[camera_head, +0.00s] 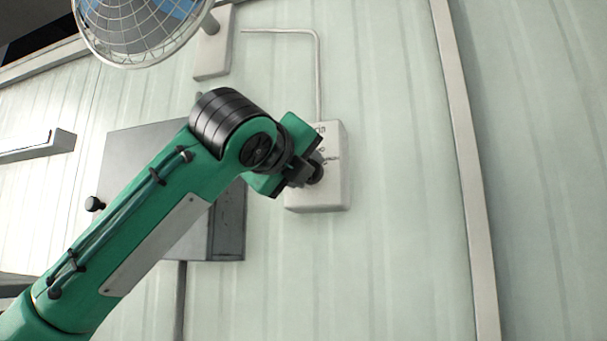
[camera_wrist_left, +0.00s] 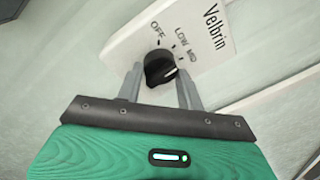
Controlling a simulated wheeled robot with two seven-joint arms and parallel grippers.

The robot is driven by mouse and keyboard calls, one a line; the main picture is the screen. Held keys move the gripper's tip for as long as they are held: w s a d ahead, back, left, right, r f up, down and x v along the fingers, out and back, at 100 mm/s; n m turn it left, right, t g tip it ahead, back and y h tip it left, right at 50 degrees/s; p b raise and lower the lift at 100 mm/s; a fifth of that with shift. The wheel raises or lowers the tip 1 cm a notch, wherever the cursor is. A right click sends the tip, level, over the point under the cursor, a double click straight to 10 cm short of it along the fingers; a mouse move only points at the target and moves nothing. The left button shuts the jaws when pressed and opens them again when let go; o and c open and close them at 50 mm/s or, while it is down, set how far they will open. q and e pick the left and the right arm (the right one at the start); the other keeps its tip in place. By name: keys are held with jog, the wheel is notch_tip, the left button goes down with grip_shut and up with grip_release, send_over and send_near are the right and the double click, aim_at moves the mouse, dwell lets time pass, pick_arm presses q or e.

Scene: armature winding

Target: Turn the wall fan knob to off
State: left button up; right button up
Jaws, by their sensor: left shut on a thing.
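In the head view the left gripper (camera_head: 308,170) reaches the box front and covers most of the knob. My right gripper is not in view.
The caged wall fan (camera_head: 140,30) hangs at the upper left on a white mount (camera_head: 213,45). A conduit (camera_head: 318,75) runs up from the control box. A grey cabinet (camera_head: 228,225) stands behind my left arm. The wall to the right is bare except for a vertical strip (camera_head: 465,150).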

pick_arm(q)
jog(key=shift+d+n+t+y+b, duration=0.1)
jog(key=shift+n+t+y+b, duration=0.2)
jog(key=shift+n+b, duration=1.8)
jog(key=shift+d+n+t+y+b, duration=0.1)
jog(key=shift+n+t+y+b, duration=0.2)
jog(key=shift+n, duration=3.5)
jog(key=o, duration=1)
jog(key=b+v, duration=0.7)
jog(key=v, duration=0.7)
jog(key=shift+a, duration=0.1)
